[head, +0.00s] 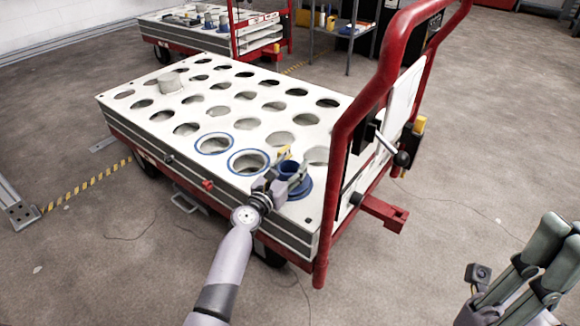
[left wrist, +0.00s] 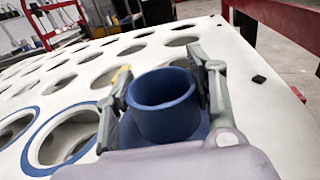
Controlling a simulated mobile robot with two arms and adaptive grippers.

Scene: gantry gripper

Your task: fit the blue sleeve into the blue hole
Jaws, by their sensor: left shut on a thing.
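The blue sleeve (head: 289,168) is an upright, open-topped cylinder near the cart's right front corner. My left gripper (head: 291,175) is shut on it. In the left wrist view the sleeve (left wrist: 163,104) stands between the two grey fingers. A wider blue band (head: 302,189) shows below it; I cannot tell whether this is its flange or a ring on the top. Two blue-rimmed holes, one nearer (head: 248,162) and one farther left (head: 214,143), lie left of the sleeve and look empty. My right gripper (head: 532,262) is partly in view at the lower right, away from the cart.
The white cart top (head: 112,100) has rows of unmarked holes. A grey cylinder (head: 170,82) stands at its back left. The red cart handle (head: 350,110) rises just right of the sleeve. A second cart (head: 165,30) and a shelf stand behind.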

